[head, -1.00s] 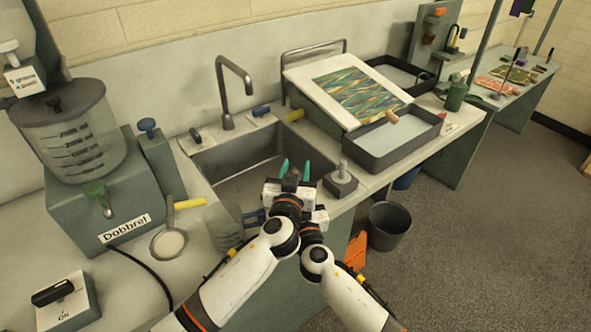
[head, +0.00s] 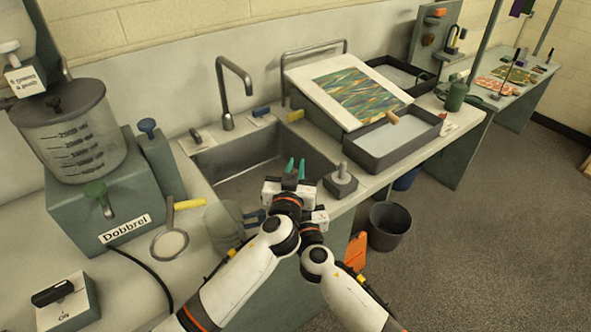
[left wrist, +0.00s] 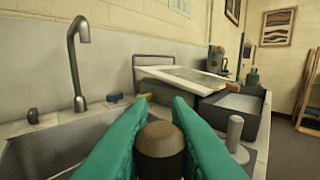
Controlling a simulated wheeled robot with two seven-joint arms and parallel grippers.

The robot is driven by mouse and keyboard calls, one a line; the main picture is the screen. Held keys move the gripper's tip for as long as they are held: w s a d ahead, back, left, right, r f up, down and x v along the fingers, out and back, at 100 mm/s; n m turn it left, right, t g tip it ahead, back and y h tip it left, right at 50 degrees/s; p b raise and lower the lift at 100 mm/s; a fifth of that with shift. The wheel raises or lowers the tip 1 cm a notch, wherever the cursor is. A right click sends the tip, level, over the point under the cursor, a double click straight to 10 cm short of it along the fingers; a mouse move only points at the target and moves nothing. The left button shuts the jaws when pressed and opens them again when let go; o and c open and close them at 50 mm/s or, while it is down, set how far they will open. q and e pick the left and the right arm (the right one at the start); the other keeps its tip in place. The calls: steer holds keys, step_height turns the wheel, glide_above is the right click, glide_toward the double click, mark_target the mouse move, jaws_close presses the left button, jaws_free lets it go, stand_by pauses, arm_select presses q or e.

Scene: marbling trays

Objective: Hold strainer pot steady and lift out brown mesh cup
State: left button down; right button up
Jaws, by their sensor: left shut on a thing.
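My left gripper (head: 295,168) has teal fingers and is over the front edge of the sink in the head view. In the left wrist view its fingers (left wrist: 160,125) are shut on a dark brown, rounded piece (left wrist: 161,150), which looks like the brown mesh cup. Its lower part is hidden. A greyish rounded vessel (head: 222,226) stands on the counter left of the arms; I cannot tell whether it is the strainer pot. Dark blue fingers (head: 254,217), apparently my right gripper's, are close beside it. The arms hide whether they touch it or are closed.
The sink (head: 232,187) lies behind the grippers, with a tall faucet (head: 226,95). A grey block with a peg (head: 341,183) stands close to the right. A handled strainer (head: 169,243) lies at left. A shallow tray (head: 375,162) is farther right. A bin (head: 389,226) stands on the floor.

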arm_select(q)
steer(key=shift+r, duration=0.15)
steer(key=shift+r, duration=2.15)
arm_select(e)
steer(key=o, duration=1.1)
steer(key=shift+o, duration=0.2)
steer(key=shift+s, duration=0.1)
